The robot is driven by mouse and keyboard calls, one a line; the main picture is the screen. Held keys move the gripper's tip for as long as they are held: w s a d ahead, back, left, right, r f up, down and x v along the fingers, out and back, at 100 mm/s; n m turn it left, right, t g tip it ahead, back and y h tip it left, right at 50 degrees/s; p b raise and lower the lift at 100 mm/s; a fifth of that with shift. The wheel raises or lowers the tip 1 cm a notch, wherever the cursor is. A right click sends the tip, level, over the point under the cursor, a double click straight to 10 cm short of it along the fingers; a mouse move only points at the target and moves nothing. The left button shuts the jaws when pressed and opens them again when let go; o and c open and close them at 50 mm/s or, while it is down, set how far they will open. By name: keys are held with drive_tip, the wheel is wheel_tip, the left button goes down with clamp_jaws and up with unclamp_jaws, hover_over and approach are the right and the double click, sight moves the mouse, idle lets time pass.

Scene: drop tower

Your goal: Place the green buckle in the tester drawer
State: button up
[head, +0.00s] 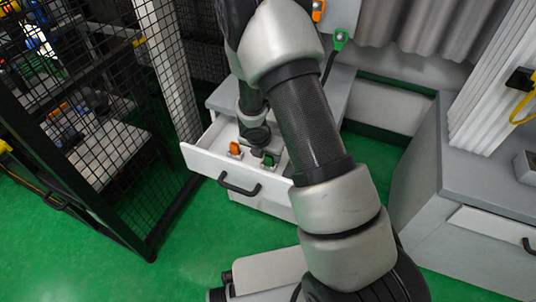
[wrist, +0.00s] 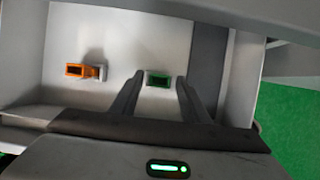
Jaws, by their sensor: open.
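The tester drawer (head: 210,160) is pulled out of the grey cabinet, and its pale inside fills much of the wrist view (wrist: 120,40). A small green buckle (wrist: 157,79) is in the drawer, with its dark opening facing the wrist camera; it also shows in the head view (head: 268,160). My gripper (wrist: 161,84) is open, with one finger on each side of the green buckle and a gap visible on both sides. I cannot tell how high the fingers are above the drawer floor. In the head view my arm hides part of the drawer.
An orange buckle (wrist: 75,71) is in the drawer left of the green one. Another green piece (head: 340,38) with a dark cable and an orange piece (head: 318,8) are at the cabinet's back panel. A black mesh fence (head: 80,100) stands left of the drawer.

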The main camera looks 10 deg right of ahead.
drive_tip(key=shift+r+p, duration=0.3)
drive_tip(key=shift+r, duration=0.05)
drive_tip(key=s+d+r+m+p, duration=0.1)
drive_tip(key=s+r+m+p, duration=0.3)
drive_tip(key=r, duration=0.7)
drive_tip(key=s+d+r+m+b, duration=0.1)
drive_tip(key=s+d+r+m, duration=0.15)
drive_tip(key=r+m, duration=0.55)
drive_tip(key=s+d+r+m+p, duration=0.1)
drive_tip(key=s+r+m+p, duration=0.2)
drive_tip(key=r, duration=1)
drive_tip(key=s+a+r+m+t+y, duration=0.1)
drive_tip(key=s+a+r+m, duration=0.1)
drive_tip(key=s+r+m, duration=0.2)
drive_tip(key=s+a+r+m+y+b, duration=0.1)
drive_tip(key=s+a+r+m, duration=0.1)
drive_tip(key=s+r+m, duration=0.3)
drive_tip(key=s+m, duration=0.4)
drive_tip(key=s, duration=0.2)
drive_tip(key=shift+s+a+m+t+y, duration=0.25)
drive_tip(key=shift+s+m+t+y, duration=0.05)
drive_tip(key=shift+m+t+y, duration=0.1)
drive_tip(key=shift+d+r, duration=0.1)
drive_tip(key=shift+r, duration=0.05)
